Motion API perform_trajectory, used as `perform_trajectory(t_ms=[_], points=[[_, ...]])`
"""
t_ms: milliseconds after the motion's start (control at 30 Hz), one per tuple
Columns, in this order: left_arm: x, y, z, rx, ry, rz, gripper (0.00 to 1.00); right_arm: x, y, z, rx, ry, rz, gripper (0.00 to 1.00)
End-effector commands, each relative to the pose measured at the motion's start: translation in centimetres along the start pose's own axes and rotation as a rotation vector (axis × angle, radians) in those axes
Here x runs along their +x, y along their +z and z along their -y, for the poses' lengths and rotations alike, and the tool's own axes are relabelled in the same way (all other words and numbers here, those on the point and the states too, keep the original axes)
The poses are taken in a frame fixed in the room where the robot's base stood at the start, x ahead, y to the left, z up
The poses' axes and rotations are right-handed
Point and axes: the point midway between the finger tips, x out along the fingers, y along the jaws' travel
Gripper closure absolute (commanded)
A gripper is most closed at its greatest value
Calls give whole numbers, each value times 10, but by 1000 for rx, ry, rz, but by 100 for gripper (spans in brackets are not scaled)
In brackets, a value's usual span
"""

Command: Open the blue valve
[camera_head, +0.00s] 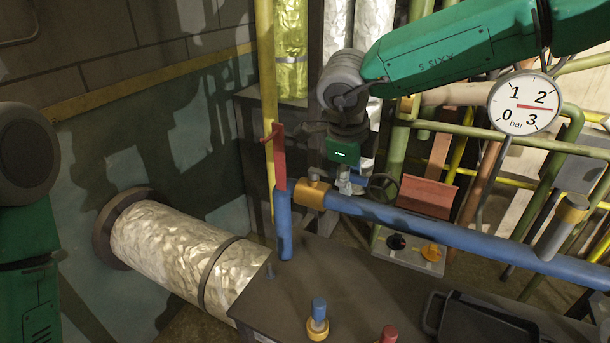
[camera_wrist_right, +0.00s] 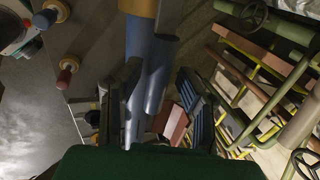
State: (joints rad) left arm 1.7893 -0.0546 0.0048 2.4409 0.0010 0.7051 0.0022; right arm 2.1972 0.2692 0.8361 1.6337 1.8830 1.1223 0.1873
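A blue pipe (camera_head: 430,228) runs across the head view, with a brass collar (camera_head: 312,194) near its left end. My right gripper (camera_head: 346,184) points down just behind the pipe, near the collar. Its fingers are small and partly hidden there. In the right wrist view the right gripper (camera_wrist_right: 160,112) has its fingers apart, with a blue bar-like part (camera_wrist_right: 158,75) reaching between them. I cannot tell whether that part is the blue valve's handle or whether the fingers touch it. My left gripper is out of view; only part of my left arm shows.
A red lever-like plate (camera_head: 279,158) stands at the pipe's left end. Brass fittings with a blue cap (camera_head: 318,310) and a red cap (camera_head: 389,335) stand on the dark tabletop (camera_head: 285,300). A pressure gauge (camera_head: 525,102) and crowded pipes are at right.

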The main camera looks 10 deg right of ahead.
Motion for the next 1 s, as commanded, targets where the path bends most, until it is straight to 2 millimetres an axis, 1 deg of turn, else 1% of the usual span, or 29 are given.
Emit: perform_trajectory(t_ms=[167,767,833,1000], points=[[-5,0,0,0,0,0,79,-4,0,0,-1,1,0,68],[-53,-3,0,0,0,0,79,-51,0,0,-2,2,0,68],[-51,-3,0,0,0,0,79,-55,1,0,-1,1,2,68],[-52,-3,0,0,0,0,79,-67,0,-1,-1,1,0,68]])
